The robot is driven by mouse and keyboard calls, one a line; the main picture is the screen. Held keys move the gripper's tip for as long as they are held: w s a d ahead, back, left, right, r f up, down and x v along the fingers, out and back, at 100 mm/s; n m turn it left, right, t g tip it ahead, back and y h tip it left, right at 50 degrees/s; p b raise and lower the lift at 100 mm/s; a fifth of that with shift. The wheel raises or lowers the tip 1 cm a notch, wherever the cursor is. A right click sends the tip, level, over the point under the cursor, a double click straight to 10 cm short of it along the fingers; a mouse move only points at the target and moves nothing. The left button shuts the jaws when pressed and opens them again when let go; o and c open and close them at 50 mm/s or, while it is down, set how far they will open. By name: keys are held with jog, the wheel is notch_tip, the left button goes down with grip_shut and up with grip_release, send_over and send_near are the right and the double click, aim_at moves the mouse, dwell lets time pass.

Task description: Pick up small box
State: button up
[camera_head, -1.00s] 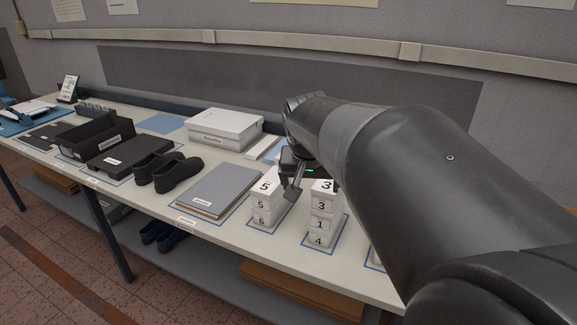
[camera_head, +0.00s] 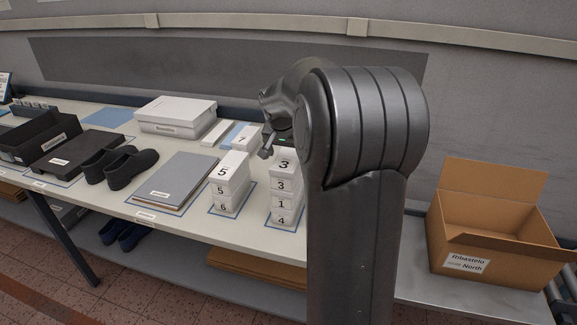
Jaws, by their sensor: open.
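Small white numbered boxes stand on the table in two stacks. The left stack has a box marked 5 (camera_head: 231,167) on top, with boxes marked 5 (camera_head: 229,190) and 6 (camera_head: 226,206) below. The right stack has a box marked 3 (camera_head: 283,162) on top and boxes marked 3, 1 and 4 below. A single white box marked 7 (camera_head: 243,139) lies behind the left stack. My gripper (camera_head: 268,148) is just behind the stacks, right of the 7 box. One dark finger shows, with nothing seen in it; my arm hides the rest.
A grey folder (camera_head: 180,178), black shoes (camera_head: 118,167) and a white lidded box (camera_head: 175,117) lie to the left. An open cardboard box labelled Ribastelo North (camera_head: 480,265) stands at right on a metal surface. My arm blocks the table right of the stacks.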

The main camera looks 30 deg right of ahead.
aim_at(289, 156)
jog(key=shift+x, duration=2.7)
jog(key=shift+a, duration=0.15)
jog(key=shift+c, duration=0.6)
jog(key=c, duration=1)
